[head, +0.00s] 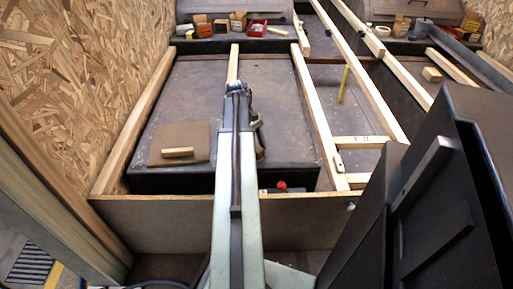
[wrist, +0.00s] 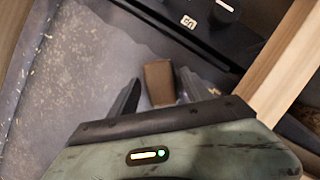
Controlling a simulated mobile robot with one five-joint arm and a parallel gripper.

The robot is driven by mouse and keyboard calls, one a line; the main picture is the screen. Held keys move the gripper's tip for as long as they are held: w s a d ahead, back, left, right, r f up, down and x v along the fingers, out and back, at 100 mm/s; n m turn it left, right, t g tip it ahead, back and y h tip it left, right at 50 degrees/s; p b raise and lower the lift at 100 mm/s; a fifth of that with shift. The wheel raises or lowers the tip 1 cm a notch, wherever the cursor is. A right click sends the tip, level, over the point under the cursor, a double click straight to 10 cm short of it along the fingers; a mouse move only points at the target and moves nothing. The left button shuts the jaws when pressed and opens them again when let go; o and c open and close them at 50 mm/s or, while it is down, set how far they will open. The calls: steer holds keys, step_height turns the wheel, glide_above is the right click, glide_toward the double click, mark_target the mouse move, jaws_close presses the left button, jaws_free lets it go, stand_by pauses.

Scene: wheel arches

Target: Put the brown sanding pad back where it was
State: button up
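The brown sanding pad (wrist: 159,84) is a small brown block between the two dark fingers of my gripper (wrist: 160,79) in the wrist view. In the head view my gripper (head: 258,143) hangs at the end of my arm above the dark floor panel, right of a brown board (head: 199,136). A pale wooden block (head: 178,152) lies on that board. The pad cannot be made out in the head view, where my arm covers part of the area.
Wooden beams (head: 318,115) divide the dark floor (head: 280,95) into bays. A wooden front board (head: 150,218) crosses below, with a red knob (head: 282,186) behind it. Small boxes and a red tray (head: 257,28) stand at the back. A large dark panel (head: 420,200) fills the right foreground.

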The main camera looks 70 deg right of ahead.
steer(key=shift+r, duration=0.1)
steer(key=shift+r+p, duration=0.25)
steer(key=shift+p, duration=0.1)
steer(key=p+v, duration=1)
steer(key=v, duration=0.1)
steer(key=shift+r+p, duration=0.3)
steer(key=shift+p, duration=0.05)
steer(key=shift+w+d, duration=0.1)
